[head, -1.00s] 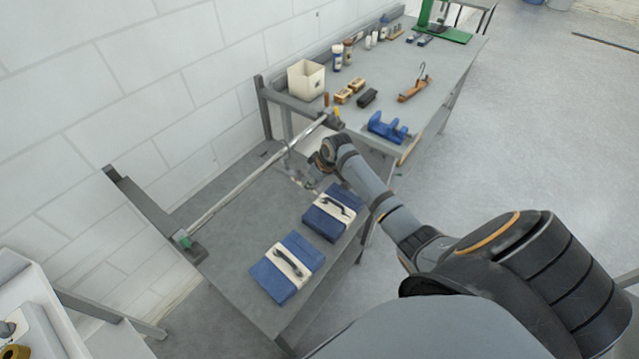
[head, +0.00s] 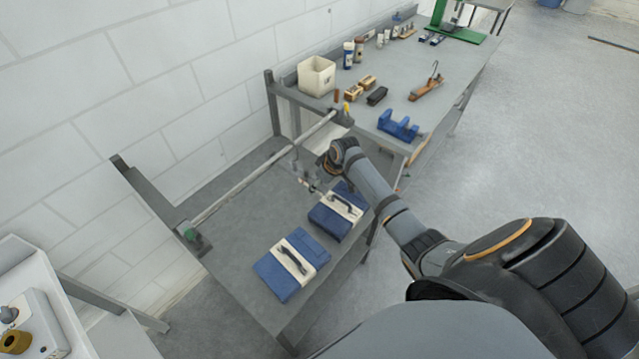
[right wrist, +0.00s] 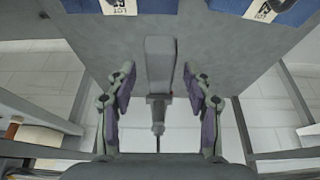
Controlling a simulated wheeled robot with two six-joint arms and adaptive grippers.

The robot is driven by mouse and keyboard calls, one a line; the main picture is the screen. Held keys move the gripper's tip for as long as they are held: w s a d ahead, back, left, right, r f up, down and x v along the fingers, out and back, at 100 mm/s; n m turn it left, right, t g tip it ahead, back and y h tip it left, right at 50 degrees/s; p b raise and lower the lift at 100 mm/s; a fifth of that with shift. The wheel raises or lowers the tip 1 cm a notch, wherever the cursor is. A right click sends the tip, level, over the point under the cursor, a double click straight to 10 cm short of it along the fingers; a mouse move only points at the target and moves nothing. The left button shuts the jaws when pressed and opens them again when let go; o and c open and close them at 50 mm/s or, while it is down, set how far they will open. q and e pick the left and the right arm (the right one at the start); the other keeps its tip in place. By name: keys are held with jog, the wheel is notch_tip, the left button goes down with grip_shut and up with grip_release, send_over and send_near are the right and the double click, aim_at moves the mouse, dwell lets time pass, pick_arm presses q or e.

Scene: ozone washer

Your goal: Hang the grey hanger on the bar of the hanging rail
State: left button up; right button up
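The bar (head: 240,185) of the hanging rail runs between two dark posts beside the wall. My right gripper (head: 310,182) is at the far half of the bar, on its front side. In the right wrist view my right gripper (right wrist: 158,72) is open, with a purple-padded finger on each side. Between the fingers is a grey piece (right wrist: 160,62) with a thin dark stem, seen end-on; it looks like the grey hanger. Gaps show on both sides of it. I cannot tell whether its hook rests on the bar. My left gripper is out of view.
Two blue folded items with white bands (head: 290,264) (head: 338,210) lie on the lower bench. The bench behind holds a cream bin (head: 317,76), a blue holder (head: 399,125) and a brown hanger (head: 426,88). A white cabinet is at lower left. Floor at right is clear.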

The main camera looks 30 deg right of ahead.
jog(key=shift+s+d+r, duration=0.1)
jog(key=shift+r, duration=0.2)
jog(key=v, duration=1.1)
jog(key=shift+r, duration=0.2)
